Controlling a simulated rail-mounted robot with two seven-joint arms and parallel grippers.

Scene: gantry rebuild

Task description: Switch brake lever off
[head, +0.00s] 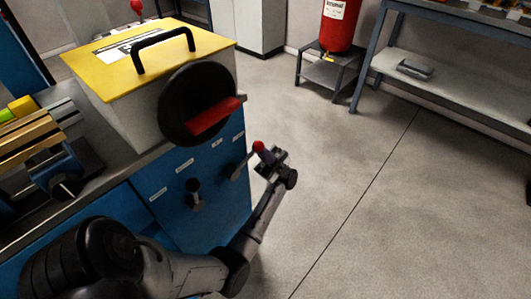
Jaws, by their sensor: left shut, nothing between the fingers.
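A lever with a red ball knob (258,146) stands out from the right end of the blue machine cabinet (165,195). Its lower part is hard to make out beside a dark handle (237,170). My left gripper (270,160) is at the red knob, just to its right and below; I cannot tell whether they touch. Its fingers are shut with nothing seen between them. A second dark lever (193,188) sits on the blue front. Small white labels are on the panel, too small to read. My right gripper is not in view.
A white box with a yellow lid (150,55) and black handle stands on the cabinet. A black disc with a red handle (213,118) projects from its side. A red cylinder (340,22) on a small stand and a shelf (440,85) stand behind.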

